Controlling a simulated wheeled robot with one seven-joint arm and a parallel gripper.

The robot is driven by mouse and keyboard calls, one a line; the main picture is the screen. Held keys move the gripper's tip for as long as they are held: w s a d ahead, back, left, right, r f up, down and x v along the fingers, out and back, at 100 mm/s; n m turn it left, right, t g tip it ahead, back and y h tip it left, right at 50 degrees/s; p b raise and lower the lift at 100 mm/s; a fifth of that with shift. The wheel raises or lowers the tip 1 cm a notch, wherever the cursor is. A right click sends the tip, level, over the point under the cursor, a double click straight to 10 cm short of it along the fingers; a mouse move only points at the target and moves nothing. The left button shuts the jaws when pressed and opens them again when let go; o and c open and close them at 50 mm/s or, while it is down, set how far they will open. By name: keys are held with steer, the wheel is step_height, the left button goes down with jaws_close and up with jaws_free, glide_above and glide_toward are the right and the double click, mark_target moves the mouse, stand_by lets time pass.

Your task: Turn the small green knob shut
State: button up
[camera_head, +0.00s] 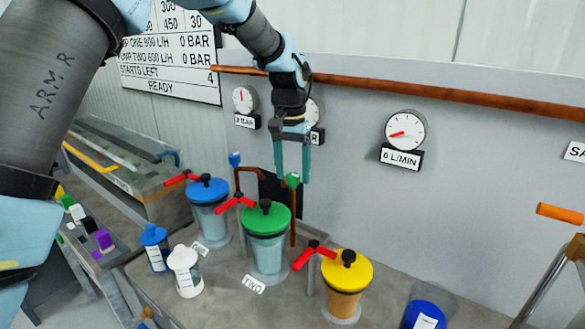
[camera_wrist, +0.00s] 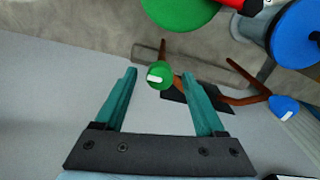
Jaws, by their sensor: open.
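The small green knob (camera_head: 293,180) sits at the top of a brown pipe behind the green-lidded pot. In the wrist view the small green knob (camera_wrist: 160,75) shows a white bar lying nearly level across its face. My gripper (camera_head: 292,180) points down at the knob with its two teal fingers apart. In the wrist view my gripper (camera_wrist: 158,76) is open, and the knob appears between the fingertips. I cannot tell from these views whether a finger touches it.
A small blue knob (camera_head: 235,159) stands on a pipe to the left. Pots with blue (camera_head: 208,189), green (camera_head: 267,217) and yellow (camera_head: 347,269) lids stand in front, with red-handled taps beside them. A wall with gauges (camera_head: 405,131) and a copper pipe (camera_head: 440,92) is behind.

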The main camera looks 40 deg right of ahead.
steer(key=shift+f, duration=0.15)
steer(key=shift+c, duration=0.2)
jaws_close()
stand_by(0.3)
